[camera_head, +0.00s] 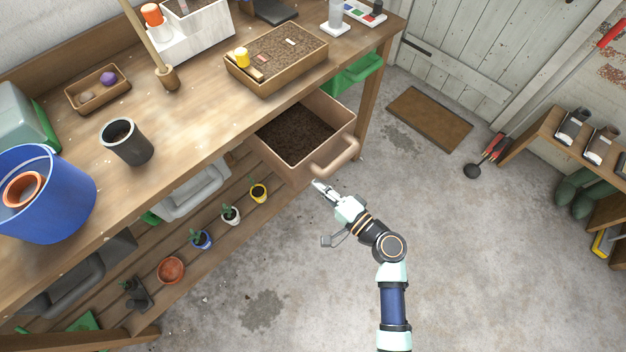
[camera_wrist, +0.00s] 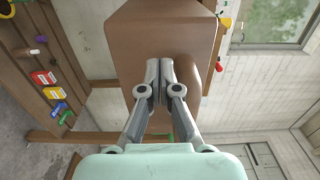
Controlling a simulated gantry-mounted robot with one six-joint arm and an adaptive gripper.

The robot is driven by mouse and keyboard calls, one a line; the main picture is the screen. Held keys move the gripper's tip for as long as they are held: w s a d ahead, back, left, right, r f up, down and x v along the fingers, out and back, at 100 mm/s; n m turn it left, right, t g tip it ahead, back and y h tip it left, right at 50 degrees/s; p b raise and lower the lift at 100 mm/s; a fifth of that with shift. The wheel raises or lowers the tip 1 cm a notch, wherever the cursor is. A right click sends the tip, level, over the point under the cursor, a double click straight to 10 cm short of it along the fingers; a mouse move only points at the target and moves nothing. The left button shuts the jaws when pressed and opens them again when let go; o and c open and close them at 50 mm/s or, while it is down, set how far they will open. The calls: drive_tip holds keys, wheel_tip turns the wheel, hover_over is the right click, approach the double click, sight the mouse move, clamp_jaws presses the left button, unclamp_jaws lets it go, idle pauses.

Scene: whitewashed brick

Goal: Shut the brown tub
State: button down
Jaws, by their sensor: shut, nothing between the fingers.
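The brown tub (camera_head: 283,165) is a drawer-like bin under the workbench top. It is pulled out toward the room, with dark soil (camera_head: 296,131) inside and a thick bar handle (camera_head: 335,158) on its front. My gripper (camera_head: 318,185) is shut and empty, just in front of the tub's front face, below and left of the handle in the head view. In the wrist view my closed fingertips (camera_wrist: 159,66) point at the tub's brown front (camera_wrist: 150,40), and the rounded handle (camera_wrist: 190,75) is right beside and behind them. I cannot tell whether the fingertips touch it.
The workbench (camera_head: 200,110) carries a soil tray (camera_head: 270,80), a dark cup (camera_head: 126,141) and a blue bucket (camera_head: 45,200). Small potted plants stand on its lower shelf. A green bin (camera_head: 358,73) is beside the tub. The concrete floor (camera_head: 300,270) around my arm is clear.

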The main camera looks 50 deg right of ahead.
sight(305, 173)
drive_tip(key=shift+w+d, duration=0.15)
drive_tip(key=shift+w, duration=0.55)
drive_tip(key=shift+w+d, duration=0.1)
drive_tip(key=shift+w, duration=0.6)
drive_tip(key=shift+w, duration=0.1)
